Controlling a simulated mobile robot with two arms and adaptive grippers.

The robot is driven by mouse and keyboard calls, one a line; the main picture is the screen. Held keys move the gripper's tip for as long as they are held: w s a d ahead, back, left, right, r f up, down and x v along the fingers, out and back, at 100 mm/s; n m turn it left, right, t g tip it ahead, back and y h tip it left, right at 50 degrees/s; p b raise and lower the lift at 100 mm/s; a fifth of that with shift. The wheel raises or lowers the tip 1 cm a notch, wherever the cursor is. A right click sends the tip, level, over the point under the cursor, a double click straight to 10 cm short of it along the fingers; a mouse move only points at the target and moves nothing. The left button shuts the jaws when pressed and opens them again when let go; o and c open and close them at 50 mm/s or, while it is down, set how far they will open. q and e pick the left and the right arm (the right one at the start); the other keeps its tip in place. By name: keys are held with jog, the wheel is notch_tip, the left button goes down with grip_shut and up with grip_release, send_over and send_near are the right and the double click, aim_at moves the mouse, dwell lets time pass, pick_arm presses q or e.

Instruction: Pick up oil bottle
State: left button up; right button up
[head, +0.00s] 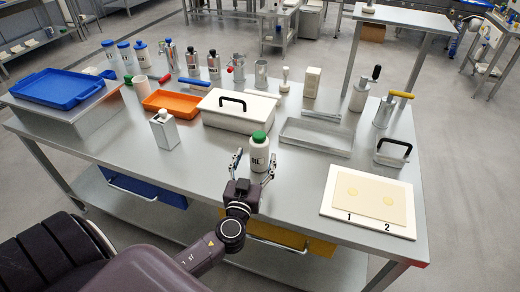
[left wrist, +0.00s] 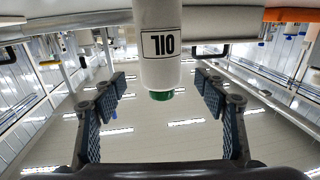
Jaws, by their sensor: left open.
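My left gripper (head: 254,164) is open, with one finger on each side of the bottle. In the left wrist view the fingers (left wrist: 161,95) spread wide, with visible gaps to the bottle; I see no contact. My right gripper is not in view.
A white lidded box (head: 236,117) stands just behind the bottle, with a metal tray (head: 316,137) to its right. A white square bottle (head: 164,132) stands to the left. A white board (head: 340,217) with dough lies at the right. The table front between is clear.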

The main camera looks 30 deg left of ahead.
aim_at(257, 152)
pick_arm(q)
jog(key=shift+w+a+r, duration=0.1)
jog(key=shift+w+a, duration=0.05)
jog(key=shift+w, duration=0.25)
jog(key=shift+p+x, duration=0.85)
jog(key=shift+x, duration=0.35)
jog(key=x, duration=0.2)
jog(key=shift+w+a+f+p, duration=0.15)
jog(key=shift+w+f+p, duration=0.1)
jog(key=shift+w+p, duration=0.1)
jog(key=shift+s, duration=0.1)
jog(key=shift+c, duration=1)
jog(key=c, duration=1.3)
jog(key=shift+c, duration=0.4)
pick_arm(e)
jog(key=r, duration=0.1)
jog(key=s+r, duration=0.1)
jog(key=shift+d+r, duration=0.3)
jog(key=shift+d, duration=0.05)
pick_arm(q)
jog(key=shift+r, duration=0.15)
